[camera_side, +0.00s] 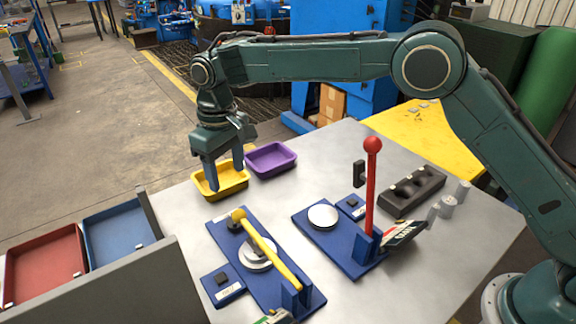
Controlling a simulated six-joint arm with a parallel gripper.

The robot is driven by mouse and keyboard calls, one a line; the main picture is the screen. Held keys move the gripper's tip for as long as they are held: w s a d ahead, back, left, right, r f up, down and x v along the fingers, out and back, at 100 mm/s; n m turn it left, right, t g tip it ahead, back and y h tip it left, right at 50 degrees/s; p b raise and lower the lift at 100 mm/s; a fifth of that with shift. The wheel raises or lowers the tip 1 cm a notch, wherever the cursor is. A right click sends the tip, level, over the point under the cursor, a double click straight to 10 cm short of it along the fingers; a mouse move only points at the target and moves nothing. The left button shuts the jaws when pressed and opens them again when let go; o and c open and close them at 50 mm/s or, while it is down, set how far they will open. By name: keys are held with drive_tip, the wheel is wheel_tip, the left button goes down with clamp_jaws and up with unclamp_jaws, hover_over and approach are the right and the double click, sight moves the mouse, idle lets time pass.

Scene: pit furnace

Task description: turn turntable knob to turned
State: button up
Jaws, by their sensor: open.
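My gripper (226,178) hangs with its fingers pointing down over the yellow tray, jaws apart and nothing seen between them. A blue base (270,289) carries a round pale disc (255,262) under a yellow lever (270,248), which lies low across it. A second blue base (345,254) carries a round white disc (323,216) and an upright red lever (371,190) with a ball top. Small blue plates with dark knobs sit beside them, one at the left (222,279) and one at the right (352,204). I cannot tell which part is the turntable knob.
The yellow tray (207,193) and a purple tray (271,173) sit at the table's far left edge. Red (45,262) and blue (118,233) bins stand at left behind a grey wall (110,285). A dark block (413,190) and metal cylinders (447,205) are at right.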

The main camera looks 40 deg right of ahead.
wheel_tip(320, 180, down, 14)
drive_tip(key=shift+r, duration=0.1)
idle(0.9)
drive_tip(key=c, duration=1)
